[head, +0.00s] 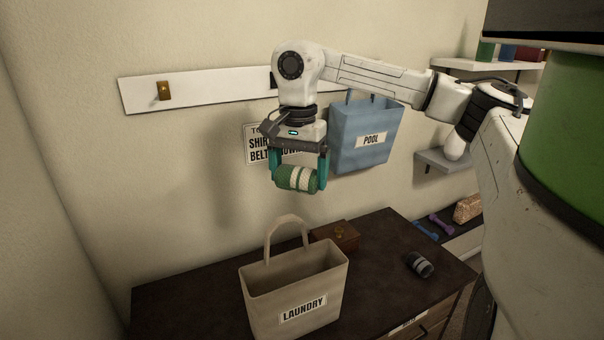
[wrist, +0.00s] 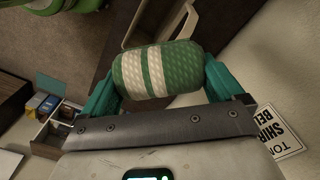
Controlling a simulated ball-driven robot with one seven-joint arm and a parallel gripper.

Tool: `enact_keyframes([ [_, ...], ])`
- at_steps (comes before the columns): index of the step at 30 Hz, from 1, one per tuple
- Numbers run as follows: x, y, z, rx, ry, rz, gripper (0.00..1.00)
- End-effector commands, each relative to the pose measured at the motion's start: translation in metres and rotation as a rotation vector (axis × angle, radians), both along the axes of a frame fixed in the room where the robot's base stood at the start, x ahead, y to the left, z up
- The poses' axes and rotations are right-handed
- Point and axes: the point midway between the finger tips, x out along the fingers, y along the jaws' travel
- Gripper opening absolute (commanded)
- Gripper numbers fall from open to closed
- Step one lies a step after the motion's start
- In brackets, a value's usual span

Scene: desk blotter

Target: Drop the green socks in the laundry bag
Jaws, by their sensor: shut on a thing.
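The green socks (head: 297,179) are a rolled bundle with cream stripes. My gripper (head: 298,175) is shut on them and holds them in the air, above and behind the laundry bag. In the wrist view the socks (wrist: 157,70) lie between the two teal fingers. The beige laundry bag (head: 265,289), labelled LAUNDRY, stands upright with its top open on the dark dresser. Its handle loop rises below the socks. In the wrist view part of the bag (wrist: 132,25) shows beyond the socks. The bag's bottom inside is hidden.
A blue POOL bag (head: 365,150) hangs on the white wall rail (head: 215,89) right of my gripper. A dark grey striped roll (head: 419,264) lies on the dresser (head: 385,232). A small wooden box (head: 338,236) sits behind the laundry bag. A paper sign (head: 254,145) is on the wall.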

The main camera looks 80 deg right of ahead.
Motion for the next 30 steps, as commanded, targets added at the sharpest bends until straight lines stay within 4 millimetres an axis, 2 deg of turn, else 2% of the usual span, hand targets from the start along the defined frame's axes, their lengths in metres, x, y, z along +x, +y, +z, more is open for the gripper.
enact_keyframes([
  [12,0.0,0.0,-0.046,0.0,-0.001,0.0,0.64],
  [23,0.0,0.0,-0.052,-0.001,-0.001,0.0,0.64],
  [24,0.0,0.0,-0.052,-0.001,-0.001,0.0,0.96],
  [26,0.0,0.0,-0.052,-0.001,-0.001,0.0,1.0],
  [30,0.0,0.0,-0.052,-0.001,-0.001,0.0,1.0],
])
